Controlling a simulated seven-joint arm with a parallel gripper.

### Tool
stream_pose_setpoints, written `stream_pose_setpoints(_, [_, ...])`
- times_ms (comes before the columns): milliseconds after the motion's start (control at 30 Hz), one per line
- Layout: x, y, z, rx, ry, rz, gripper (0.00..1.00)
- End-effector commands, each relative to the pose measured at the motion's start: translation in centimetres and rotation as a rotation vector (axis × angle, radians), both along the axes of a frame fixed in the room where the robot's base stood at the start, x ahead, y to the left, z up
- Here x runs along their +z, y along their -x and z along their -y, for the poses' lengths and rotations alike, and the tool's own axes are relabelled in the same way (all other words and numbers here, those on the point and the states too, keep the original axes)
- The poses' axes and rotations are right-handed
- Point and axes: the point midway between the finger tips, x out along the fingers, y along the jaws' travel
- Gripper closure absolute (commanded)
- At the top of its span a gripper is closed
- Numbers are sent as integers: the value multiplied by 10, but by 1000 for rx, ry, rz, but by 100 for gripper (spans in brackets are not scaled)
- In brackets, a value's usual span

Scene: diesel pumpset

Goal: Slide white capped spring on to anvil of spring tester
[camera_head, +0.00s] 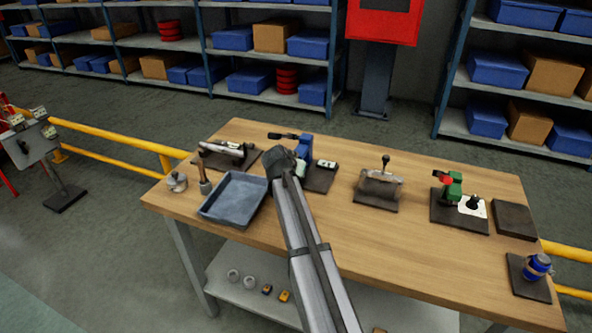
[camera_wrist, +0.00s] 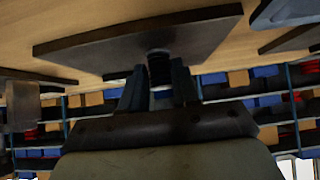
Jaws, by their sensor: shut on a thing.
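The spring tester (camera_head: 305,148) has a blue upright body, a black lever and a dark base plate, at the back of the bench left of centre. My gripper (camera_head: 284,168) is in front of it and covers part of it. In the wrist view my gripper (camera_wrist: 157,78) is shut on a dark ribbed cylinder (camera_wrist: 158,68), which looks like the spring. A dark square plate (camera_wrist: 90,48) lies just beyond the fingertips. The spring's white cap cannot be made out clearly. The head view hides the spring and the anvil, so I cannot tell whether they touch.
A grey tray (camera_head: 233,200) lies left of my arm. A dark-based device (camera_head: 232,152) stands behind it. A lever fixture (camera_head: 379,186) and a green device (camera_head: 455,188) stand to the right. Bare bench top (camera_head: 400,235) lies right of my arm.

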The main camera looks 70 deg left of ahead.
Motion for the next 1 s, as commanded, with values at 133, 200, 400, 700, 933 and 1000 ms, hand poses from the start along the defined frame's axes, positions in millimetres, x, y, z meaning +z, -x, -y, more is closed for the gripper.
stream_pose_setpoints(133, [-4,0,1,-2,6,-5,61])
stream_pose_setpoints(200, [-3,0,1,-2,5,-4,54])
stream_pose_setpoints(400, [-2,0,1,-1,4,-4,40])
stream_pose_setpoints(700, [-1,1,1,-1,3,-3,40])
stream_pose_setpoints(933, [6,6,7,-1,2,-3,40])
stream_pose_setpoints(1000, [8,7,8,0,2,-2,40])
